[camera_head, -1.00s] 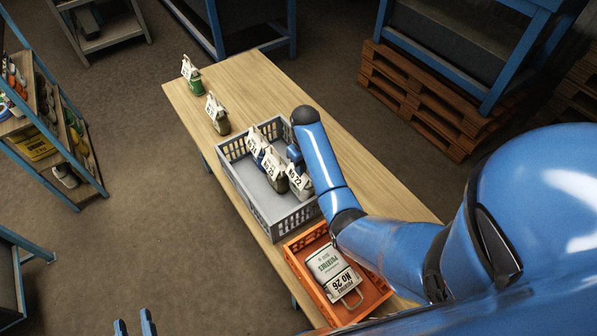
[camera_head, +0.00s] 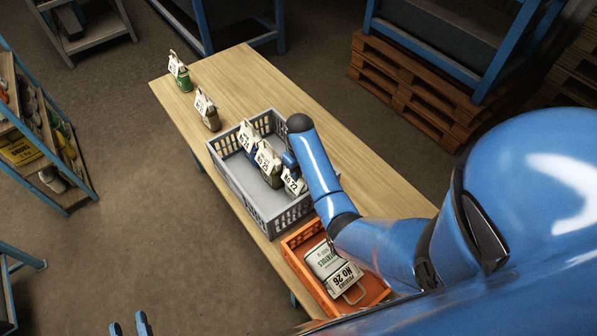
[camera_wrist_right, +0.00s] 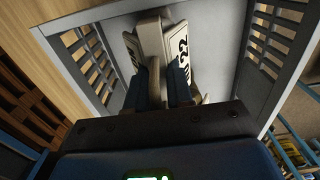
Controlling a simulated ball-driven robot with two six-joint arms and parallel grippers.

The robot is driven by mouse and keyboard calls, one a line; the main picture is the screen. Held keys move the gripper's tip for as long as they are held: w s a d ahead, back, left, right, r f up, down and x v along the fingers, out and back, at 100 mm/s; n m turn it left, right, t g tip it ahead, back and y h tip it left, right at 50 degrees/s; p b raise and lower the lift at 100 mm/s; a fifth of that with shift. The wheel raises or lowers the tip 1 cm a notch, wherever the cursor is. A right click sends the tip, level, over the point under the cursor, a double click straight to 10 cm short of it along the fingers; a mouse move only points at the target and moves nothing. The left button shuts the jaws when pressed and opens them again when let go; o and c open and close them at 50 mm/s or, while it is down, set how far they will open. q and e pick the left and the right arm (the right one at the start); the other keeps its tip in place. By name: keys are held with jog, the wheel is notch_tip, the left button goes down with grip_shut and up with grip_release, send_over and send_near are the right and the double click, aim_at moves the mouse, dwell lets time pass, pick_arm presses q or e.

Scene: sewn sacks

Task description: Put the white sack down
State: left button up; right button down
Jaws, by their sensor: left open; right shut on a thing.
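The white sack (camera_head: 294,183), with a "No 22" label, is inside the grey crate (camera_head: 229,185) near its right side, beside two other sacks. In the right wrist view the white sack (camera_wrist_right: 152,36) is between the fingers of my right gripper (camera_wrist_right: 160,82), which is shut on it. My right gripper (camera_head: 289,160) is partly hidden by its own arm in the head view. Whether the sack's base touches the crate floor cannot be told. My left gripper (camera_head: 129,326) is open and empty at the bottom edge, away from the table.
A blue-based sack (camera_head: 247,138) and a brown sack (camera_head: 267,160) stand in the crate. A green sack (camera_head: 179,72) and another brown sack (camera_head: 208,110) stand on the table (camera_head: 235,75). An orange crate (camera_head: 372,292) holds a flat "No 26" sack (camera_head: 333,268).

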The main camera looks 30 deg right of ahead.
jog(key=shift+s, duration=0.1)
jog(key=c, duration=1.3)
grip_release()
jog(key=shift+f, duration=0.1)
jog(key=o, duration=0.3)
jog(key=shift+r, duration=0.25)
notch_tip(320, 180, up, 6)
jog(key=shift+r+b, duration=0.1)
jog(key=shift+b, duration=0.8)
notch_tip(320, 180, up, 4)
jog(key=shift+r+p, duration=0.25)
jog(key=shift+p, duration=0.85)
jog(key=shift+r+p, duration=0.55)
jog(key=shift+p, duration=0.05)
